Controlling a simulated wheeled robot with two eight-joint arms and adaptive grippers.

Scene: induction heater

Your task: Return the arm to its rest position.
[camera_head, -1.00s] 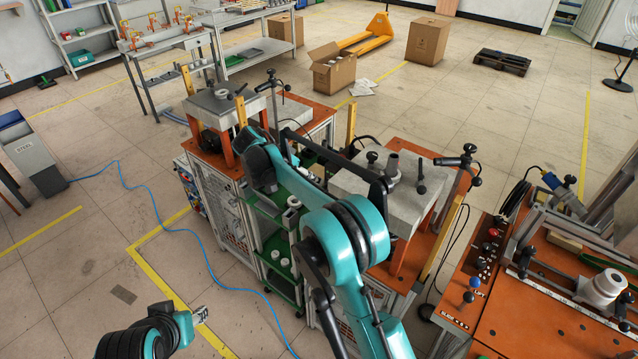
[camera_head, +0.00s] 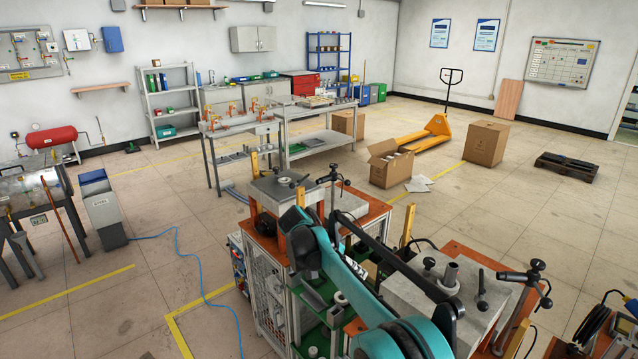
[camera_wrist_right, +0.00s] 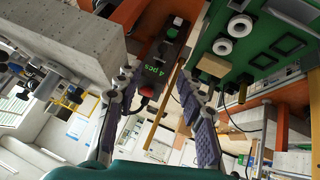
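My teal right arm (camera_head: 345,285) comes in from the bottom of the head view and reaches up over the workstation. My right gripper (camera_head: 357,268) shows only in small part there, mostly hidden behind the arm. In the right wrist view the right gripper (camera_wrist_right: 158,78) is open, its two grey padded fingers well apart with nothing held between them. My left gripper is out of view.
A grey block fixture (camera_head: 435,300) with clamp handles stands right of the arm. Another fixture (camera_head: 275,187) stands behind it. A green shelf (camera_wrist_right: 275,40) with white rings shows in the wrist view. An open carton (camera_head: 390,168) lies beyond.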

